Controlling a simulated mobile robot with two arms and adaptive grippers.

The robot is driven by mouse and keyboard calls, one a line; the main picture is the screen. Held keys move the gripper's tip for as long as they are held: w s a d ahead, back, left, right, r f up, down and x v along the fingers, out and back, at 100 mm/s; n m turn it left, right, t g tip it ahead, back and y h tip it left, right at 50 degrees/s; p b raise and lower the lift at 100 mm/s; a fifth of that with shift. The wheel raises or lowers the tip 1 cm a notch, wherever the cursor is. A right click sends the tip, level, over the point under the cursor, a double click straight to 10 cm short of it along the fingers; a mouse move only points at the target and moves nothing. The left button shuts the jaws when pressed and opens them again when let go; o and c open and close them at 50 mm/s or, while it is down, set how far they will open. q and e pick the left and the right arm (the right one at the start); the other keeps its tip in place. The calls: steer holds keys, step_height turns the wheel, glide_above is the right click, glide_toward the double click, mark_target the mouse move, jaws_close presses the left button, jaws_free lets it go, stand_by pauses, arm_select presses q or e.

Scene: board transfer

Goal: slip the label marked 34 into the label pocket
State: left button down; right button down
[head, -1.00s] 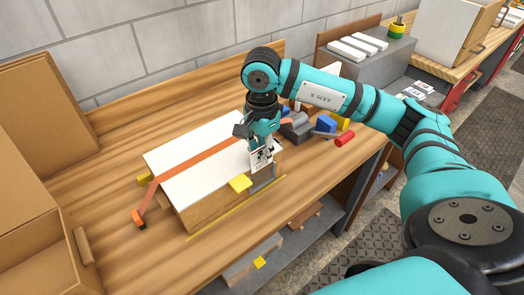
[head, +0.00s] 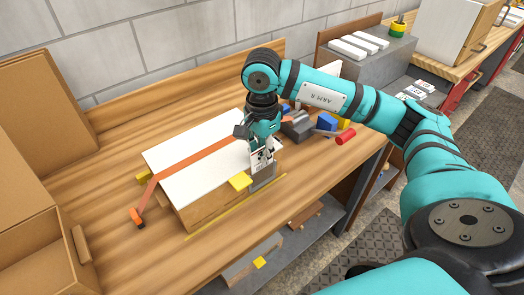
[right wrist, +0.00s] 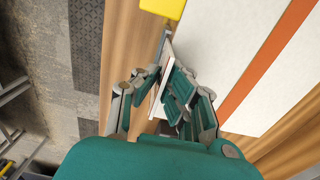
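My right gripper (head: 261,150) is at the near right corner of a white-topped stack of boards (head: 200,155) on the workbench. It is shut on a small white label (head: 262,161) with dark print too small to read. The label is upright, just above a grey pocket (head: 263,180) on the stack's near side; I cannot tell whether its lower edge is inside. In the right wrist view the label (right wrist: 164,75) shows edge-on between the fingers, beside the white board top. My left gripper is not in view.
An orange strap (head: 190,164) crosses the stack, and a yellow corner piece (head: 240,181) sits on its near edge. Grey, blue and red items (head: 345,138) lie to the right. A cardboard box (head: 35,245) stands at the left.

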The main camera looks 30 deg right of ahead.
mark_target(262, 148)
steer(key=shift+f, duration=0.1)
steer(key=c, duration=2)
jaws_free()
steer(key=o, duration=0.6)
step_height(262, 148, up, 12)
